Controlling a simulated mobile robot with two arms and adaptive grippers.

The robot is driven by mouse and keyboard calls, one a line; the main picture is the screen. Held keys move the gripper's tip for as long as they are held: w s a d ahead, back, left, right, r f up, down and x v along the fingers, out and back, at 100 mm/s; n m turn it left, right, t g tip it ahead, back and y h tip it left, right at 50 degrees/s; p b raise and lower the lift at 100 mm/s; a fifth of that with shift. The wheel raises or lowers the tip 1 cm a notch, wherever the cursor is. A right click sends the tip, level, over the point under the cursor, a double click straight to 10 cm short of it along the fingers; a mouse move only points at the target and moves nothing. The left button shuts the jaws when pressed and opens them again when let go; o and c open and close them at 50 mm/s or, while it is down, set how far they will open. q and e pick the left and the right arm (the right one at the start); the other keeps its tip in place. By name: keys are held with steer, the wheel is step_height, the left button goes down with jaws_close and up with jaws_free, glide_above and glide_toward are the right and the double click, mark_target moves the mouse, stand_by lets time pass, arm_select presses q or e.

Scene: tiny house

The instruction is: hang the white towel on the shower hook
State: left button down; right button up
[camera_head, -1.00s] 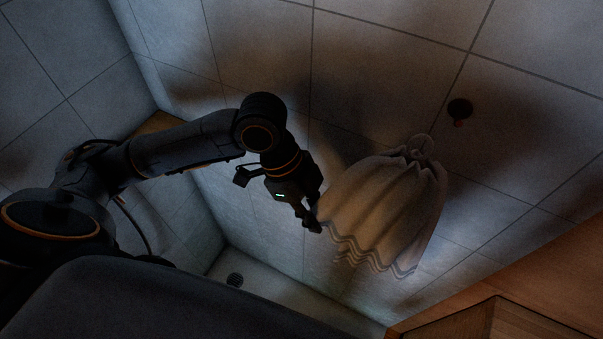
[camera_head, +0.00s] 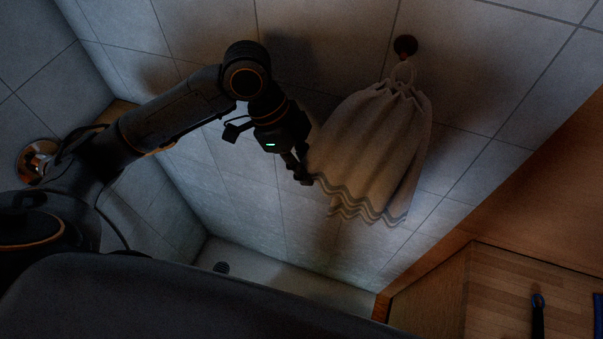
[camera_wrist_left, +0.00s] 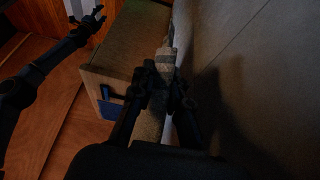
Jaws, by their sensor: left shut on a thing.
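The white towel (camera_head: 368,150) hangs in folds in front of the tiled wall in the head view, gathered at its top into a small loop. The dark round hook (camera_head: 405,46) is on the wall just above the loop. Loop and hook meet or overlap in the picture; I cannot tell whether the loop is around it. My left gripper (camera_head: 302,177) is shut on the towel's lower left edge. In the left wrist view the towel (camera_wrist_left: 167,62) shows pale beyond the fingers. My right gripper (camera_wrist_left: 88,18) shows there at the upper left, apparently open and empty.
A wooden cabinet top (camera_head: 510,285) at the lower right bears a dark tool (camera_head: 537,312) and a blue thing (camera_head: 598,312). A round metal fitting (camera_head: 38,160) is on the left wall. The wall right of the towel is clear.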

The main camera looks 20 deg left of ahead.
arm_select(q)
steer(key=shift+w+f+b, duration=0.1)
steer(key=shift+w+b, duration=0.2)
steer(key=shift+w, duration=0.6)
steer(key=shift+w+b, duration=0.45)
steer(key=shift+w+f+p, duration=0.25)
steer(key=shift+w, duration=0.25)
steer(key=shift+w+f+p, duration=0.25)
steer(key=shift+w, duration=0.2)
arm_select(e)
steer(key=shift+s+f, duration=0.2)
steer(key=shift+s, duration=0.3)
steer(key=shift+s+f, duration=0.2)
steer(key=shift+s, duration=0.25)
arm_select(q)
steer(key=c, duration=1.2)
jaws_free()
